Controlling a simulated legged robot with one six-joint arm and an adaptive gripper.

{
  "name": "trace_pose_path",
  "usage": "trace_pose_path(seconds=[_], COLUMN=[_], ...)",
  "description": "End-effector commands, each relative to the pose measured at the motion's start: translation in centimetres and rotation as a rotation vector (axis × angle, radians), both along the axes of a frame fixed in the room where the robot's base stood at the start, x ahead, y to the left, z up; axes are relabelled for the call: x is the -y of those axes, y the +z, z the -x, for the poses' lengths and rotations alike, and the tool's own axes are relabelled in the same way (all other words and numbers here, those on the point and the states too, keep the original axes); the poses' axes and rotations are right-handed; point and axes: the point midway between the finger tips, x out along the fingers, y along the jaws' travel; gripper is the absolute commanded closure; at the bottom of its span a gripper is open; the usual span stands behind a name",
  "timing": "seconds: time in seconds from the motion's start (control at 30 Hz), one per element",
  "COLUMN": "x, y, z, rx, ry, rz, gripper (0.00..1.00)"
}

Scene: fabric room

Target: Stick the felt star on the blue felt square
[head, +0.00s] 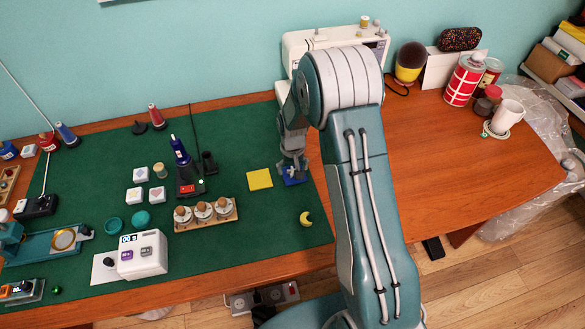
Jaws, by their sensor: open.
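The blue felt square (289,181) lies on the green mat, partly covered by my gripper. My gripper (292,170) is right over it, pointing down, and is open. I cannot tell from this view whether its fingers touch the square. I cannot make out the felt star; it may be hidden by my gripper. A yellow felt square (260,180) lies flat just left of the blue one. A small yellow crescent shape (306,219) lies on the mat nearer the front.
A wooden rack with several stoppered jars (204,213), a dark blue tool on a stand (181,155) and several white tiles (134,195) stand left. A white box with a display (142,254) stands front left. A sewing machine (297,43) stands behind my arm.

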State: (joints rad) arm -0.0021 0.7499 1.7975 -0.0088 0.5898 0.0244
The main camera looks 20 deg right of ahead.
Motion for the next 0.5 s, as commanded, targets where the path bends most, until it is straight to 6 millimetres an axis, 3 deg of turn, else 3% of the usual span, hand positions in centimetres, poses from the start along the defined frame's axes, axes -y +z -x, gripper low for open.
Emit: trace_pose_path(seconds=[0.27, 0.5], x=[0.0, -0.1], y=[1.4, 6.3], z=[-0.1, -0.1], rx=[0.003, 0.005], ry=[0.000, 0.000], rz=[0.000, 0.000], gripper=[0.08, 0.08])
